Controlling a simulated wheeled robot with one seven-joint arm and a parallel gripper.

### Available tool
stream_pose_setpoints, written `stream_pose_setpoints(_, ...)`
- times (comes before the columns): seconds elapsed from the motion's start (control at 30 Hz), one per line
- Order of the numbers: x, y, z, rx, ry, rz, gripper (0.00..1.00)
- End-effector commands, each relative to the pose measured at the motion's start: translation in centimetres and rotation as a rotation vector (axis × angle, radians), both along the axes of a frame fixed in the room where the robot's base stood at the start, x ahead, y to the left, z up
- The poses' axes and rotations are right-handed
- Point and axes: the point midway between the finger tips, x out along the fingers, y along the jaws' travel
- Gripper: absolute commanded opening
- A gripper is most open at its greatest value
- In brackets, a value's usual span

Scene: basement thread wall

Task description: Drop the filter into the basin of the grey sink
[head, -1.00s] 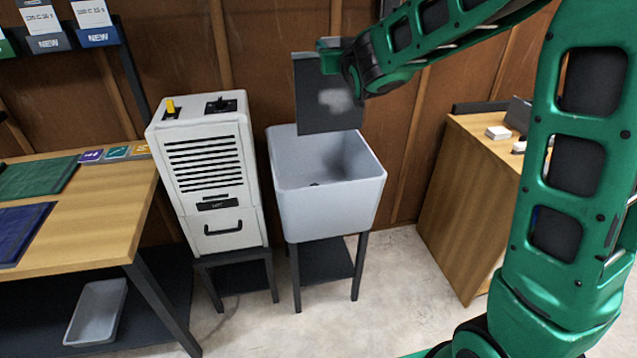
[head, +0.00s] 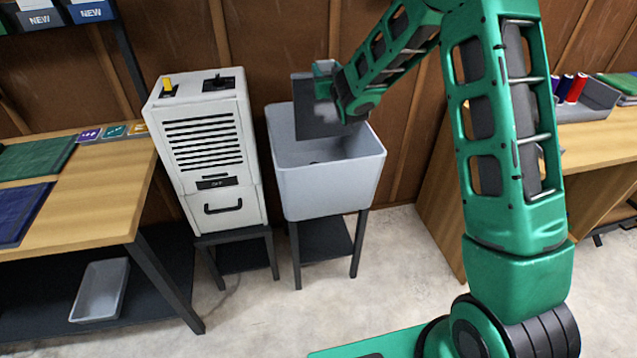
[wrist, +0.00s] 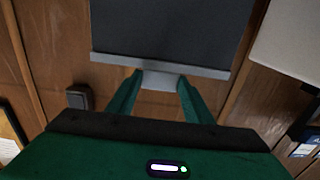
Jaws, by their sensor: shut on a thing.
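In the wrist view the filter (wrist: 170,30) shows a light grey edge strip with a tab, and my gripper (wrist: 157,80) is shut on that tab. The grey sink (head: 330,190) stands on a dark stand. In the head view the filter overlaps the basin's opening, its lower edge showing below the back rim. I cannot tell for sure whether that edge is inside the basin. Part of the basin's interior is hidden behind the filter.
A white vented unit (head: 208,150) with a yellow switch stands close to the sink's left. A wooden bench (head: 90,210) with coloured mats is at far left, with a grey bin (head: 100,290) below. Another wooden bench (head: 440,195) is at right. The wooden wall is close behind.

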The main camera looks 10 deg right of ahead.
Motion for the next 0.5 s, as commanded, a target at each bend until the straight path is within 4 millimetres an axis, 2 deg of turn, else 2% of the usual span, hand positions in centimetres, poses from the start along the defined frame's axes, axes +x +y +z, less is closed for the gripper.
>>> stream_pose_setpoints(0.2,0.0,0.0,-1.9,0.001,0.001,0.000,0.27)
stream_pose_setpoints(0.5,0.0,0.0,-2.3,0.000,-0.002,0.001,0.27)
